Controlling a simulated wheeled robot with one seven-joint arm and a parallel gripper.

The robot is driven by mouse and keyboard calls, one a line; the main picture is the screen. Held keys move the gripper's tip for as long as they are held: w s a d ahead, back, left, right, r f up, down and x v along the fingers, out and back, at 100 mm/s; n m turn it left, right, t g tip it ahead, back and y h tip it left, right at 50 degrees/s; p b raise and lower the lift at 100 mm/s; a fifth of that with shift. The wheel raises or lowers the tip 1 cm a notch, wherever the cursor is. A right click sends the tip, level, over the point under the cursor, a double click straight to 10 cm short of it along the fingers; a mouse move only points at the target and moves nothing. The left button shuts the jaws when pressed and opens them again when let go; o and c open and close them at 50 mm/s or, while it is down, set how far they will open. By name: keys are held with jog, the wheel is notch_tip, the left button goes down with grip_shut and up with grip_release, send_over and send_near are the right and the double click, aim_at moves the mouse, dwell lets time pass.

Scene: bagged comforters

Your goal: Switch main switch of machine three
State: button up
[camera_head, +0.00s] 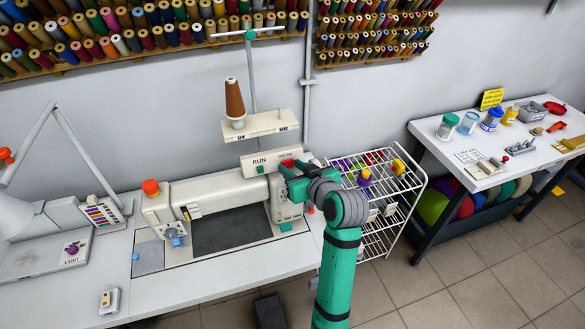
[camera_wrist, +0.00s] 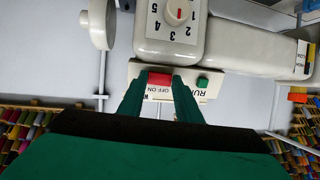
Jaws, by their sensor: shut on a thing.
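The sewing machine (camera_head: 190,190) stands on the white table, with a beige switch box marked RUN (camera_head: 258,163) on top of its right part. In the wrist view, which is upside down, the box (camera_wrist: 135,70) carries a red switch (camera_wrist: 160,79) labelled OFF ON and a green button (camera_wrist: 202,82). My gripper (camera_wrist: 159,74) has its two green fingers on either side of the red switch, shut on it. In the head view my gripper (camera_head: 289,172) is at the box's right end and covers part of the switch. I cannot tell the switch's position.
A thread stand (camera_head: 262,124) with a brown cone (camera_head: 235,98) rises behind the box. A white wire rack (camera_head: 385,232) stands right of the machine. A lamp arm (camera_head: 85,150) is at the left. A side table (camera_head: 455,123) with jars is at the right.

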jog(key=shift+a+m+t+h, duration=0.3)
jog(key=shift+m+h, duration=0.1)
jog(key=shift+h, duration=0.3)
jog(key=shift+a+m+h, duration=0.4)
jog(key=shift+a+h, duration=0.05)
jog(key=shift+h, duration=0.15)
jog(key=shift+m+t+h, duration=0.3)
jog(key=shift+m+h, duration=0.1)
jog(key=shift+h, duration=0.3)
jog(key=shift+s+d, duration=0.1)
jog(key=shift+d, duration=0.1)
jog(key=o, duration=1)
jog(key=shift+s, duration=0.1)
jog(key=shift+o, duration=0.2)
